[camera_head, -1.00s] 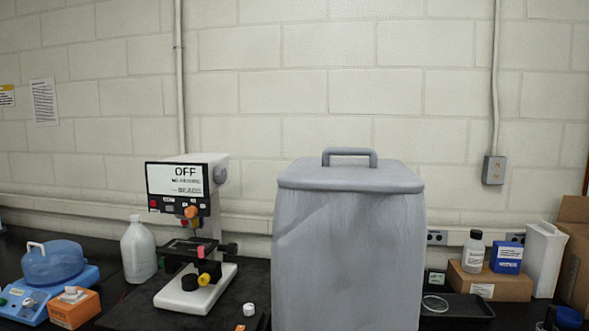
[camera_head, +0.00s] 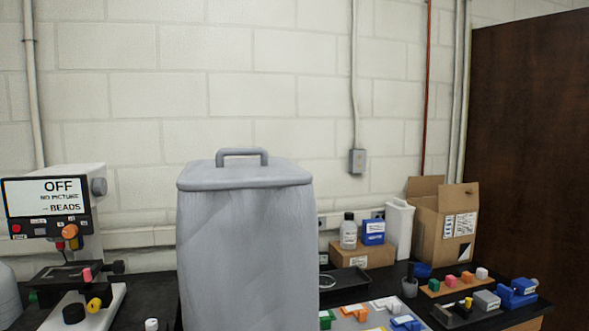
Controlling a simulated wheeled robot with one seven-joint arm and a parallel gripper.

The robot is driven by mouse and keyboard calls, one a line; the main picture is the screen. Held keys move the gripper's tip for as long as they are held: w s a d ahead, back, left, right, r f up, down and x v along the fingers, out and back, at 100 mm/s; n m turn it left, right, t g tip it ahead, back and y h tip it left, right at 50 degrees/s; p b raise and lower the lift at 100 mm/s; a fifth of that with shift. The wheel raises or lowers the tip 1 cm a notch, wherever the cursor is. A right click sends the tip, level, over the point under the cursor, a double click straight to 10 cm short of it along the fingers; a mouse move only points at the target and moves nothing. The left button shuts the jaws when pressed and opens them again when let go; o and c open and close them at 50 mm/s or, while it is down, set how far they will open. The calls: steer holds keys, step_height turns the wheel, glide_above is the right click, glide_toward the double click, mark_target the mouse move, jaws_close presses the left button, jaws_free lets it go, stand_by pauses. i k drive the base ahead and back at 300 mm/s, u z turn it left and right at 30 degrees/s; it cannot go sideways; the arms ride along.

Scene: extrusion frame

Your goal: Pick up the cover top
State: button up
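A large grey cover (camera_head: 247,250) stands upright on the black bench, left of the middle of the head view. Its flat top (camera_head: 245,177) is a slightly wider grey slab with rounded edges. A grey bar handle (camera_head: 242,153) rises from the middle of the top. The top sits level on the body, and whether it is a separate piece cannot be told. The lower end of the cover is cut off by the frame. My gripper is not in view.
A microscope-like device (camera_head: 60,207) with an OFF screen stands to the left. To the right are a brown box (camera_head: 362,254) bearing a bottle (camera_head: 348,232) and a blue box (camera_head: 373,231), a white jug (camera_head: 399,228), an open carton (camera_head: 440,222) and several small coloured parts. The space above the cover is clear.

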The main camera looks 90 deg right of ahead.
mark_target(219, 174)
steer(key=z, duration=1.7)
